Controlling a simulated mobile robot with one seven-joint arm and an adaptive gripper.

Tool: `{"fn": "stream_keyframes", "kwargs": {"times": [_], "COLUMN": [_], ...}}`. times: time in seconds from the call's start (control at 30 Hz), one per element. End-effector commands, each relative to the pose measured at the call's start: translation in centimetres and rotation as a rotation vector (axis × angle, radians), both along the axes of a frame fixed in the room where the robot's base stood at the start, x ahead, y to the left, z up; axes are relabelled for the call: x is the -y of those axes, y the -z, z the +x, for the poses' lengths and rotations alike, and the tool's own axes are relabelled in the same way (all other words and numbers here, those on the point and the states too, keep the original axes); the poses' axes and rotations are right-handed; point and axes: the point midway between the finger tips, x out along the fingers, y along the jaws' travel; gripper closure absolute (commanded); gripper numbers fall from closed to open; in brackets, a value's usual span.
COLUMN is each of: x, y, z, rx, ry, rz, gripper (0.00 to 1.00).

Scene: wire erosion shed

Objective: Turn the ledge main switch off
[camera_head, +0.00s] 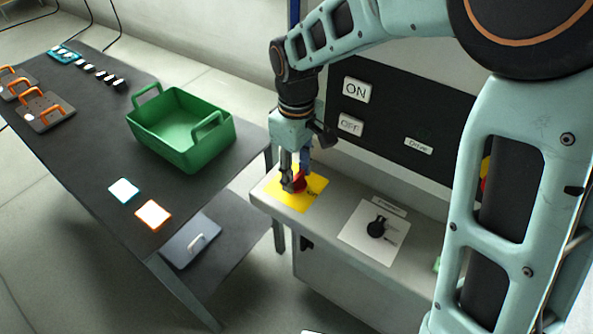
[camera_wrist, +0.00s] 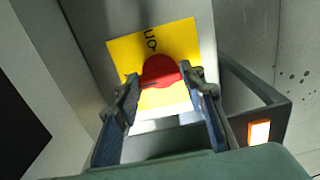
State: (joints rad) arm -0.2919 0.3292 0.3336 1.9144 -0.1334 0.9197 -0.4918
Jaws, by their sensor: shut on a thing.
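The main switch is a red knob (camera_head: 299,184) on a yellow plate (camera_head: 316,187) on the grey ledge (camera_head: 342,206). In the wrist view the red knob (camera_wrist: 161,71) sits between my two fingertips, on the yellow plate (camera_wrist: 180,37) with dark lettering. My gripper (camera_head: 293,184) points down from above and is shut on the red knob; its fingers touch the knob's sides. It also shows in the wrist view (camera_wrist: 161,88). The fingers hide part of the knob and plate, and I cannot tell which setting the knob points to.
A black rotary knob (camera_head: 377,228) on a white plate sits to the right. A dark table (camera_head: 95,150) with a green crate (camera_head: 160,140) stands left.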

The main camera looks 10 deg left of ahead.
Motion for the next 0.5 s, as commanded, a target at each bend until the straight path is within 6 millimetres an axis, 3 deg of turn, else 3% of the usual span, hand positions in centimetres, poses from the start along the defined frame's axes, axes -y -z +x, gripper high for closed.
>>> {"fn": "stream_keyframes", "kwargs": {"times": [0.47,0.5], "x": [-0.06,-0.06], "y": [-0.07,-0.07], "z": [0.06,0.06], "rx": [0.003,0.003], "ry": [-0.015,-0.015], "rz": [0.001,0.001], "gripper": [0.87,0.58]}}
